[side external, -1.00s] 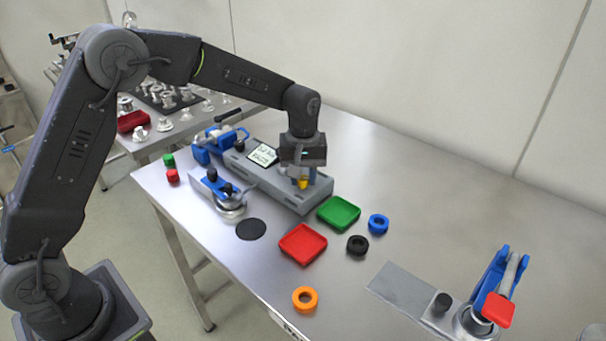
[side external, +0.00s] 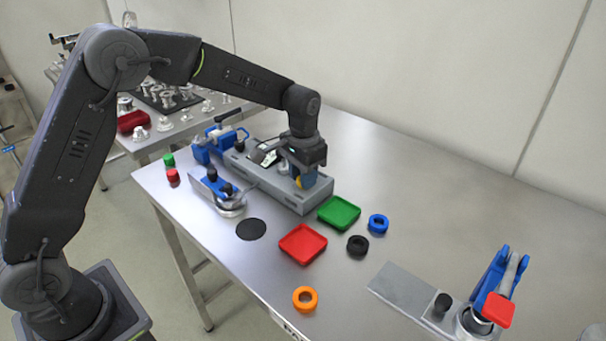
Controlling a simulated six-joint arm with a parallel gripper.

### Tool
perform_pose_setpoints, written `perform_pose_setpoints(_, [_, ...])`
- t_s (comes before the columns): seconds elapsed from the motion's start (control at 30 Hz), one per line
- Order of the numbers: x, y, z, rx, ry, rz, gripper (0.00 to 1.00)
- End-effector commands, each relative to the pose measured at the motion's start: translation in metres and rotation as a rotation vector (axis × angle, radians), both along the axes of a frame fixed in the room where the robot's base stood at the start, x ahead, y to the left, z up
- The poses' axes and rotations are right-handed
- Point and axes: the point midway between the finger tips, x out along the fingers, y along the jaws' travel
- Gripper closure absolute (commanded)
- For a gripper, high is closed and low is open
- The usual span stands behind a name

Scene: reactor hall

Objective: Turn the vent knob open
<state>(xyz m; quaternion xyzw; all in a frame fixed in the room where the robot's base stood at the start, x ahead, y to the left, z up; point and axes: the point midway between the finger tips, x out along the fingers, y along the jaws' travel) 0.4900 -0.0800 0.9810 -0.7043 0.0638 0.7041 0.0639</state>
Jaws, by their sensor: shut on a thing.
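The vent knob (side external: 300,182) shows as a small yellow part at the right end of the grey box (side external: 315,197). My gripper (side external: 303,180) points down over that end of the box, with its fingers around the knob and shut on it. The fingers hide most of the knob, so its exact angle is hard to tell.
A green tray (side external: 339,213), a red tray (side external: 303,245) and blue, black and orange rings (side external: 305,299) lie in front of the box. Blue-handled clamp fittings (side external: 222,193) stand to its left. A red-tipped clamp (side external: 497,309) is at the front right.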

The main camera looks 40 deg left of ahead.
Motion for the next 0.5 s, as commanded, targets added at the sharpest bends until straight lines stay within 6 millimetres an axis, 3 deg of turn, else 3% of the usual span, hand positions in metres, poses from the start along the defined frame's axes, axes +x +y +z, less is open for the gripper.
perform_pose_setpoints(0.5, [-0.0001,0.0000,0.0004,-0.001,0.000,-0.312,0.93])
